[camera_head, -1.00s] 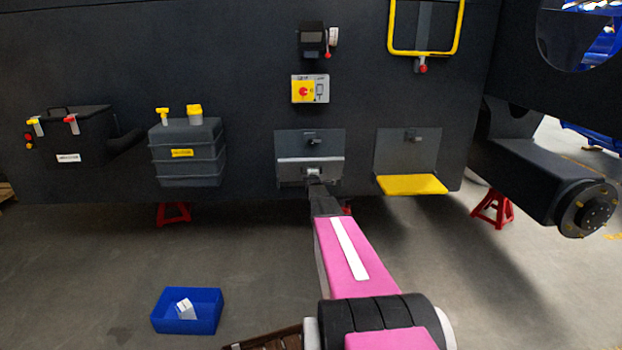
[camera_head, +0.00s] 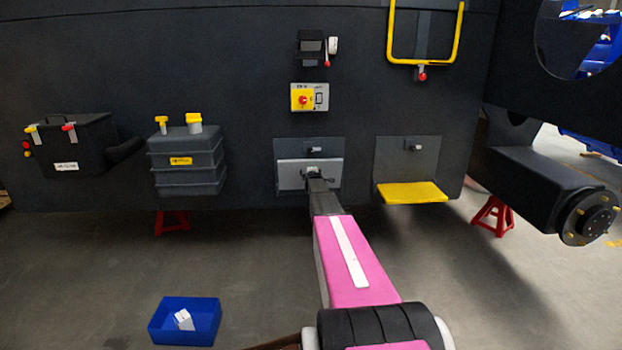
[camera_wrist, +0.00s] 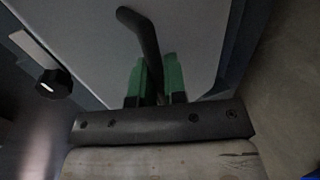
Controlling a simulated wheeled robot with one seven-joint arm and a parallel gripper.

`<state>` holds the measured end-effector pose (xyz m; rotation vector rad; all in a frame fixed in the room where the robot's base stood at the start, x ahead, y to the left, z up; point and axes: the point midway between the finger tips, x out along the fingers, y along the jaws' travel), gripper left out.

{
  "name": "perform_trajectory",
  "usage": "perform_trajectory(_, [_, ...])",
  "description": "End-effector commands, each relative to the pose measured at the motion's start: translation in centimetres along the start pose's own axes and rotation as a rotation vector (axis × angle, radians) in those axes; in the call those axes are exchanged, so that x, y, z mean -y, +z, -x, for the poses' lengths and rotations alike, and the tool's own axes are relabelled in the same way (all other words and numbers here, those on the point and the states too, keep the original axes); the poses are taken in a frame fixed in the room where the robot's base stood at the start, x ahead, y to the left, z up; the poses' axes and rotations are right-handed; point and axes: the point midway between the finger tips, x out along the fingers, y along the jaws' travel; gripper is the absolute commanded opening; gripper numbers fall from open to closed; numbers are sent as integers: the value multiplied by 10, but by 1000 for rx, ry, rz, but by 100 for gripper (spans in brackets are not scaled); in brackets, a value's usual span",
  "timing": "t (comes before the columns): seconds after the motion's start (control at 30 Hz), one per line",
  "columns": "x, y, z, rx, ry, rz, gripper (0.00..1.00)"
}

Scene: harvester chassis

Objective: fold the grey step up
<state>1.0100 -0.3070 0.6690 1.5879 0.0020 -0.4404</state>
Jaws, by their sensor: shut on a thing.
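The grey step (camera_head: 291,174) is on the dark chassis wall, in front of its grey backing plate (camera_head: 284,147). It stands steeply tilted, its light face toward the head camera. My gripper (camera_head: 314,174) is at the middle of the step. In the wrist view, the green fingers of my gripper (camera_wrist: 155,82) are closed around a dark bent handle (camera_wrist: 142,35) in front of the step's grey face (camera_wrist: 85,30). A small latch (camera_head: 312,148) sits on the plate above the step. Whether the step touches the plate cannot be told.
A yellow step (camera_head: 412,192) sticks out folded down to the right. A yellow-red switch box (camera_head: 309,97) is above. A grey tank (camera_head: 186,160) and a black box (camera_head: 75,142) are left. A blue bin (camera_head: 185,320) stands on the floor.

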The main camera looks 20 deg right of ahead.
Motion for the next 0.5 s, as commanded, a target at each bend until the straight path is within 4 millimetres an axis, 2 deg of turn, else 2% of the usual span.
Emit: perform_trajectory(0.5, [-25, 0, -23, 0, -187, 0, 0])
